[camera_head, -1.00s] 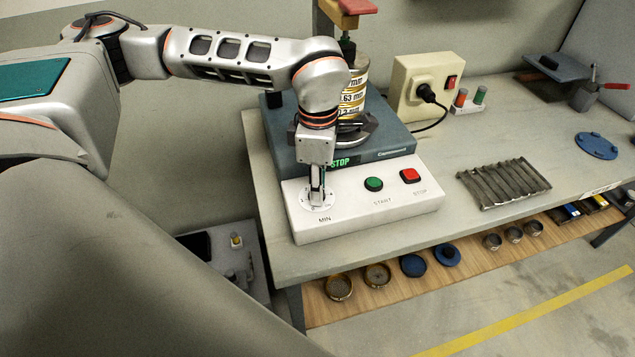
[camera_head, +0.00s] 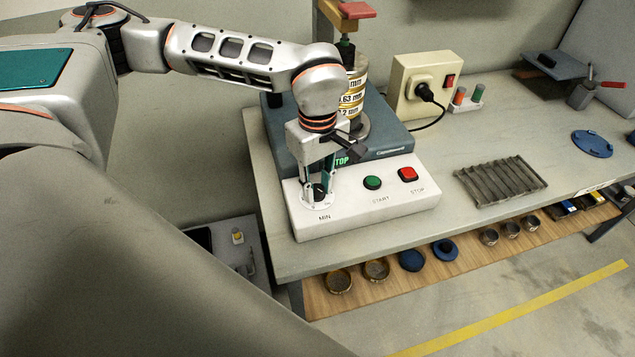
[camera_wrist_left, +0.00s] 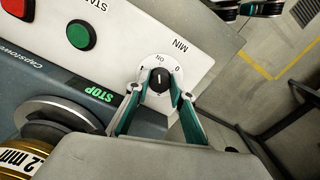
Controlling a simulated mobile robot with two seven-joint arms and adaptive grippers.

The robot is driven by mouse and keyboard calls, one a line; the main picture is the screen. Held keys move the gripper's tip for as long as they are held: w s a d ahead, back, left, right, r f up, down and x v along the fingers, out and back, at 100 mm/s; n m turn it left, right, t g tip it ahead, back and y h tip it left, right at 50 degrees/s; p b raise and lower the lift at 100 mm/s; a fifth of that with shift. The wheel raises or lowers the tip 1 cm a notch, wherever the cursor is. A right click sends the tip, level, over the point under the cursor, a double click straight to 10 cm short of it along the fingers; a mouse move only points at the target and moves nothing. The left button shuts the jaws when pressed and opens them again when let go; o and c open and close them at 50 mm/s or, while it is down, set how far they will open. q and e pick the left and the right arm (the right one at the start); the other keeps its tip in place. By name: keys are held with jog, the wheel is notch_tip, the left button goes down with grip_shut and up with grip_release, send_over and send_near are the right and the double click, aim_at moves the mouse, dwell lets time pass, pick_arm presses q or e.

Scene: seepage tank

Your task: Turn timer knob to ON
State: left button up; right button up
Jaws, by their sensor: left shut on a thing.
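The timer knob (camera_wrist_left: 159,79) is a small black knob with a white mark, in a white round dial (camera_wrist_left: 150,66) lettered ON, MIN and 0. The dial (camera_head: 306,201) sits at the left end of the white control panel (camera_head: 352,217) in the head view. My left gripper (camera_head: 319,190) points down over the dial. In the left wrist view its fingertips (camera_wrist_left: 160,84) lie on both sides of the knob, shut on it. The white mark points about toward the ON lettering. The fingers partly hide the knob in the head view.
A green START button (camera_head: 373,182) and a red STOP button (camera_head: 408,174) are to the right on the panel. Behind are the lit STOP display (camera_head: 343,160) and a sieve stack (camera_head: 354,92). A socket box (camera_head: 421,84) with a plug and a metal rack (camera_head: 500,180) stand farther right.

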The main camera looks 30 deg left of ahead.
aim_at(318, 190)
pick_arm(q)
jog(key=shift+w+r+m, duration=0.1)
jog(key=shift+m, duration=0.4)
jog(key=o, duration=1.1)
notch_tip(318, 190, up, 12)
dwell(0.5)
